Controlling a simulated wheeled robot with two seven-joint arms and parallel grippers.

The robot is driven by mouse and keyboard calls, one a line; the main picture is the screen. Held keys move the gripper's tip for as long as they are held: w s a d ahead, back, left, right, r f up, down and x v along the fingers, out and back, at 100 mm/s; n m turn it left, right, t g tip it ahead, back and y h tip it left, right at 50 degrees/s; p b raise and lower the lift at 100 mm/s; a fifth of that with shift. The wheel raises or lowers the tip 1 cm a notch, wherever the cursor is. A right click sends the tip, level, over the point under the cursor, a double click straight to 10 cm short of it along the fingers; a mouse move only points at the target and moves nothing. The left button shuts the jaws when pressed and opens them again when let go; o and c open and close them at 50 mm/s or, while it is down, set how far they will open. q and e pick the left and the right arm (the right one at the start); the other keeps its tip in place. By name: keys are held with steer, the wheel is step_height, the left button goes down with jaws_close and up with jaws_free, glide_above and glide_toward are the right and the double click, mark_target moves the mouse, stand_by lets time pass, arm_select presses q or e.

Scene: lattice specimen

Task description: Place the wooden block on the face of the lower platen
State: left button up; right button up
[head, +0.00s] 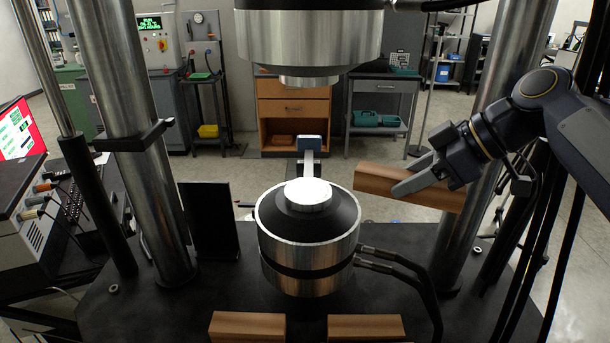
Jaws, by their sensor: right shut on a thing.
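A long wooden block (376,180) is held by my right gripper (412,176), whose fingers are shut on it. The block hangs in the air to the right of the lower platen, its left end apart from it. The lower platen (308,193) is a bright, round face on top of a dark and silver cylinder (290,250). Its face is bare. The upper platen (310,80) hangs above it with an open gap between. My left gripper is not in view.
Two more wooden blocks (247,326) (366,327) lie at the front edge of the black machine table (180,315). Steel columns (140,130) (480,170) stand on both sides. Cables (400,262) leave the cylinder's right side. A dark upright panel (211,222) stands left of the cylinder.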

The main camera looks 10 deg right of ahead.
steer(key=w+a+p, duration=0.2)
steer(key=w+a, duration=0.1)
steer(key=a, duration=0.1)
steer(key=w+a+p, duration=0.1)
steer(key=w+a, duration=0.2)
steer(key=a, duration=0.2)
steer(key=w+a+p, duration=0.2)
steer(key=w+a, duration=0.1)
steer(key=a, duration=0.2)
steer(key=shift+w+r+p, duration=0.1)
steer(key=shift+r+p, duration=0.05)
steer(key=shift+p, duration=0.2)
steer(key=f, duration=0.3)
steer(key=shift+w+a+f+p, duration=0.1)
steer(key=shift+w+a+p, duration=0.1)
steer(key=shift+a+p, duration=0.15)
steer(key=shift+d+f, duration=0.1)
steer(key=shift+f, duration=0.15)
steer(key=o, duration=1.1)
